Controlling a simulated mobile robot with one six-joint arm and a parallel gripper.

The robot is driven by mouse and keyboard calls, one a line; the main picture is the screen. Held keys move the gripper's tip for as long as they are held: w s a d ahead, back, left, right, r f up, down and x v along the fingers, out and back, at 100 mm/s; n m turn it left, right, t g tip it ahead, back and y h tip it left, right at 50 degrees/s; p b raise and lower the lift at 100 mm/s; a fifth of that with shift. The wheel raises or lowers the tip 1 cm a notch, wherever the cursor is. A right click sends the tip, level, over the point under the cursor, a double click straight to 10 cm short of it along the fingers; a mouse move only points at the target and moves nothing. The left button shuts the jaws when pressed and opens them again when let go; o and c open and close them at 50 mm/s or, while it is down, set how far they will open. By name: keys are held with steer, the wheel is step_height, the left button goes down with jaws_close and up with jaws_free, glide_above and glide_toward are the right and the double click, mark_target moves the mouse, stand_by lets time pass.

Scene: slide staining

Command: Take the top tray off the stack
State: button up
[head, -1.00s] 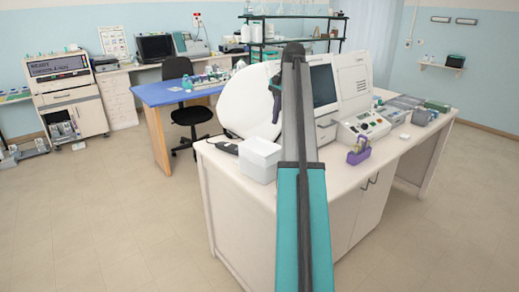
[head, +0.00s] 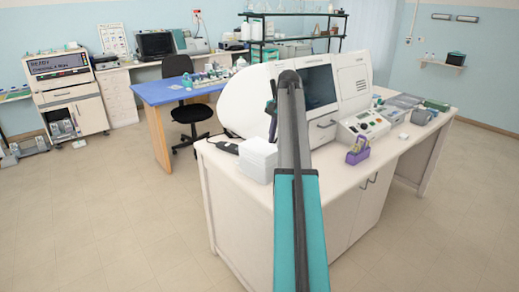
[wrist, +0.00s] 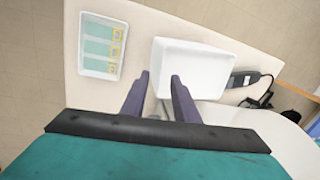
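A white stack of trays (head: 258,160) stands on the near left end of the white counter. In the wrist view the stack (wrist: 193,68) shows from above as a plain white rectangle just beyond the fingertips, slightly right of centre. My gripper (wrist: 160,82) is open, its two dark purple fingers apart with nothing held between them. In the head view only a little of my gripper (head: 271,117) shows, above the stack and beside the arm. Whether the fingers touch the stack, and how high they are above it, I cannot tell.
A white tray with several slides (wrist: 102,45) lies left of the stack. A dark handheld tool (head: 223,147) lies beside the stack. A large white machine (head: 252,103) stands close behind. A control box (head: 362,127) and purple rack (head: 358,151) are to the right.

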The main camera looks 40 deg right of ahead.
steer(key=shift+f, duration=0.15)
steer(key=shift+w+f+p, duration=0.2)
steer(key=shift+f+p, duration=0.25)
steer(key=shift+f, duration=0.35)
steer(key=shift+w+f+p, duration=0.2)
steer(key=shift+f+p, duration=0.25)
steer(key=shift+f, duration=0.35)
steer(key=shift+w+f+p, duration=0.2)
steer(key=shift+f+p, duration=0.25)
steer(key=shift+f, duration=0.35)
jaws_close()
